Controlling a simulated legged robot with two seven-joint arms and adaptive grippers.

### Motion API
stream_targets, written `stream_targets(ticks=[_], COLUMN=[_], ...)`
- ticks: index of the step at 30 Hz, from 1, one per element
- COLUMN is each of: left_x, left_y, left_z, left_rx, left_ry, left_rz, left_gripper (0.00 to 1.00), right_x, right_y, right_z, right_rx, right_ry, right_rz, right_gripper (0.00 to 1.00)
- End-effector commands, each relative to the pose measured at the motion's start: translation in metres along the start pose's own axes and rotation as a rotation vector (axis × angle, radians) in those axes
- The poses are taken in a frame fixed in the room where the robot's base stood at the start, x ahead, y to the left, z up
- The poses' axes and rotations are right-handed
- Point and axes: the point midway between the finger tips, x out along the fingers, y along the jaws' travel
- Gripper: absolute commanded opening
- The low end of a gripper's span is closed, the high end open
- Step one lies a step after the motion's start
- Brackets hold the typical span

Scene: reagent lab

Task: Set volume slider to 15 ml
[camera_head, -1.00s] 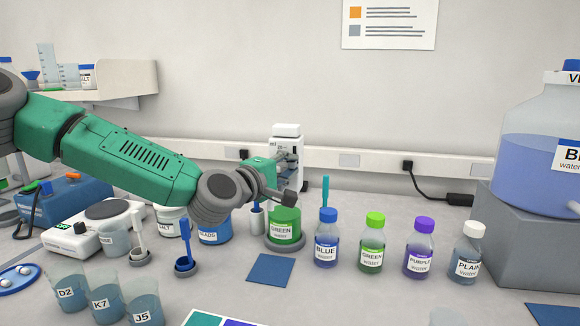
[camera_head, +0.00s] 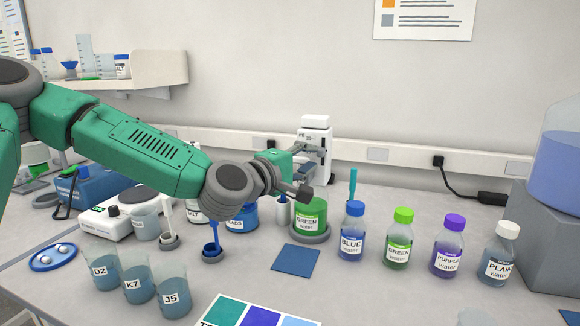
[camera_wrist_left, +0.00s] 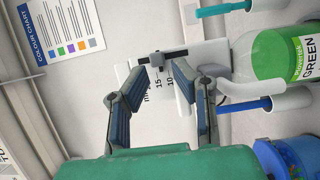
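The white dispenser (camera_head: 316,124) stands against the back wall. In the left wrist view its face is turned sideways, with a dark slot and a scale (camera_wrist_left: 160,84) reading 10 and 15. The grey slider knob (camera_wrist_left: 157,60) sits in the slot, about level with the 15 mark. My left gripper (camera_head: 318,154) is at the dispenser's front. In the left wrist view its two fingers (camera_wrist_left: 159,66) are apart, with the knob between their tips. I cannot tell whether either finger touches the knob. My right gripper is not in view.
Capped bottles, including the blue one (camera_head: 352,230), stand to the right. Labelled beakers (camera_head: 137,284) stand at front left. A blue mat (camera_head: 295,260) lies on the bench; a large container (camera_head: 560,170) is far right.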

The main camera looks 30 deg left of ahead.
Motion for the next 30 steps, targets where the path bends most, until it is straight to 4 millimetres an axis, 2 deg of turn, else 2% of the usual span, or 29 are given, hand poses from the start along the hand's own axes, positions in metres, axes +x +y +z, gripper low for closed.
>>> stream_targets(ticks=[1,6,12,17,30], left_x=[-0.012,-0.048,-0.074,-0.081,-0.081], left_y=[0.001,0.000,-0.001,-0.001,-0.002], left_z=[-0.001,-0.001,-0.001,0.000,-0.001], left_rx=[-0.005,-0.006,-0.003,0.000,-0.001], left_ry=[0.001,0.001,0.001,0.000,0.001], left_rz=[0.002,0.002,0.000,-0.001,-0.002], left_gripper=[0.22,0.22,0.22,0.22,0.22], right_x=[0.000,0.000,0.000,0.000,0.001], right_y=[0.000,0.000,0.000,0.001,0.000], right_z=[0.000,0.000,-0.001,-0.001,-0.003], right_rx=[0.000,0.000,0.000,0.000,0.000], right_ry=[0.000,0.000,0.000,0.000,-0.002], right_rz=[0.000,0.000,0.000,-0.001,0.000], right_gripper=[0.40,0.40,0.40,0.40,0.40])
